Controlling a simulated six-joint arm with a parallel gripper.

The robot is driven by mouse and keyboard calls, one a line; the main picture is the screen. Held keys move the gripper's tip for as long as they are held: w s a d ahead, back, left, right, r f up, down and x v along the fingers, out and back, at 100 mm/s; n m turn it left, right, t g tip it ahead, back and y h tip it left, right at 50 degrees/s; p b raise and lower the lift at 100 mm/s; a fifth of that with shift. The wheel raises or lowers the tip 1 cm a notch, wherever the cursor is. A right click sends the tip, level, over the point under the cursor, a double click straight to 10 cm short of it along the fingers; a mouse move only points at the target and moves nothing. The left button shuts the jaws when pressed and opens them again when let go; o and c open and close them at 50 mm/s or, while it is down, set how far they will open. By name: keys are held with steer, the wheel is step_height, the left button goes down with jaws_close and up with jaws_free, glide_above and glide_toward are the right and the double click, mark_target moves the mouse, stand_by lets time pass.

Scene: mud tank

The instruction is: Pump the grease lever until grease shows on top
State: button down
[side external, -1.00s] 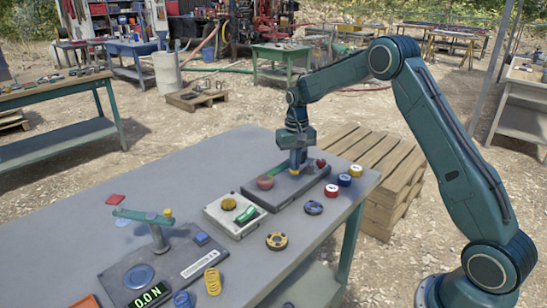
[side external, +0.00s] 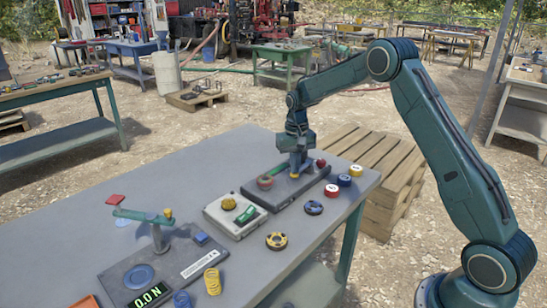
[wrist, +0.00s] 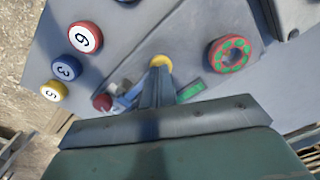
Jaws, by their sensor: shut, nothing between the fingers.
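The grease unit has a dark base (side external: 292,190) on the bench. A red ring (side external: 265,182) stands at its left end; in the wrist view, the red ring (wrist: 230,54) carries green spots, which may be grease. A green bar (wrist: 192,92) runs between the ring and my fingers. A red ball knob (side external: 321,163) shows at the other end, and a blue part lies beside it in the wrist view. My gripper (side external: 296,171) is shut and empty, pointing down over the unit at a yellow round piece (wrist: 161,62). Contact with the lever cannot be told.
Numbered round caps, red (side external: 331,190), blue (side external: 344,180) and yellow (side external: 356,170), stand along the bench's right edge. A light box with a yellow knob (side external: 228,203) is left of the unit. A force gauge fixture (side external: 150,270) stands front left. The back of the bench is clear.

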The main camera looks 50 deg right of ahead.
steer(key=shift+r, duration=1.45)
steer(key=shift+f, duration=1.65)
steer(key=shift+r, duration=0.15)
step_height(320, 180, up, 7)
stand_by(0.9)
